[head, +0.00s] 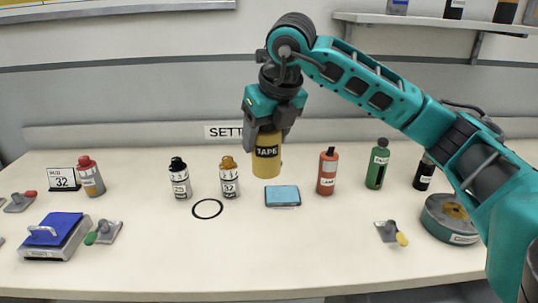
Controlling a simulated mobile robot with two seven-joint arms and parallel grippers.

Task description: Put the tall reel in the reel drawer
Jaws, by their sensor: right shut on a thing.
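My right gripper (270,122) points down over the middle of the table, shut on a tall yellow reel (266,164) labelled TAPE. The reel hangs upright, its top hidden between the jaws. It appears above the table, behind a small light-blue pad, though its exact height is hard to tell. No drawer can be made out in this view. My left gripper is not in view.
Bottles 25 (179,178) and 32 (229,177) stand left of the reel. Red (327,171) and green (377,164) bottles stand right. A black ring (207,209) and blue pad (282,196) lie mid-table. A blue-lidded box (56,237) is front left. The front middle is clear.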

